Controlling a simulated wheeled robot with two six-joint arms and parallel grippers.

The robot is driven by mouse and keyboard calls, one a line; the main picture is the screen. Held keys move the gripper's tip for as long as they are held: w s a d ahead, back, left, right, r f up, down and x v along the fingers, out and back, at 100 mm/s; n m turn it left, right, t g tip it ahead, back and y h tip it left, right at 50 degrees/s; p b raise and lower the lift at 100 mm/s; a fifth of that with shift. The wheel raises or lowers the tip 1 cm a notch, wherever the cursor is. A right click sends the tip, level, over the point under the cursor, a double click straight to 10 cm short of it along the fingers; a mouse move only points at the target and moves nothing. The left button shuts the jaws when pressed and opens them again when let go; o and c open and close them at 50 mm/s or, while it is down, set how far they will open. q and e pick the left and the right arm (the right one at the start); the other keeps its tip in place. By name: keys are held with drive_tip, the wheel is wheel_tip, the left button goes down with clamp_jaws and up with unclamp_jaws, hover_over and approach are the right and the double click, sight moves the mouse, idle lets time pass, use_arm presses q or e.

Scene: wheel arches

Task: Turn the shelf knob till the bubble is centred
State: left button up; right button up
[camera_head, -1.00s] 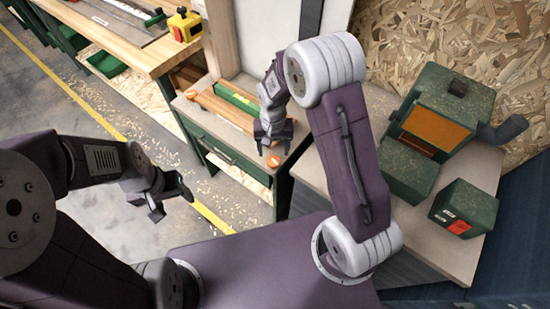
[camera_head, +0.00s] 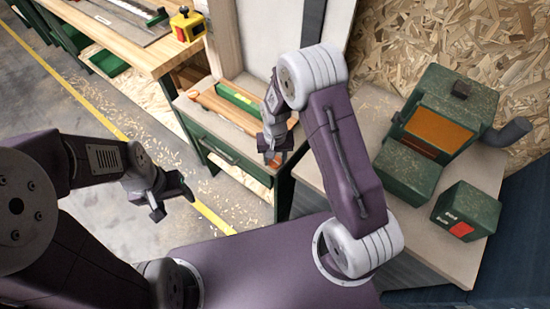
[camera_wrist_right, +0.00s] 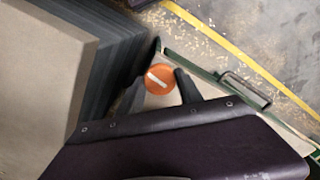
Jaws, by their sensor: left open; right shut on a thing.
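The orange knob (camera_wrist_right: 161,76) with a pale bar across its face sits at the cabinet's corner in the right wrist view. My right gripper (camera_head: 271,156) is shut on this knob, with one finger on each side. In the head view the gripper mostly covers it. A wooden shelf (camera_head: 222,108) carries a long green bar (camera_head: 238,97), perhaps the level. Its bubble is too small to make out. A second orange knob (camera_head: 191,95) shows at the shelf's far left end. My left gripper (camera_head: 172,205) is open and empty, above the floor, apart from everything.
The green-fronted cabinet (camera_head: 225,155) stands beside a grey bench (camera_head: 450,258) holding a green machine (camera_head: 435,120) and a green box with a red patch (camera_head: 467,210). A wooden workbench (camera_head: 130,40) with a yellow-red device (camera_head: 187,24) is at the back left. The left floor is open.

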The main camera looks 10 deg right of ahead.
sight(275, 161)
drive_tip(key=shift+n, duration=0.9)
drive_tip(key=o, duration=1.4)
drive_tip(key=shift+c, duration=0.2)
drive_tip(key=shift+r, duration=0.1)
wheel_tip(275, 161, up, 9)
drive_tip(key=shift+p, duration=0.4)
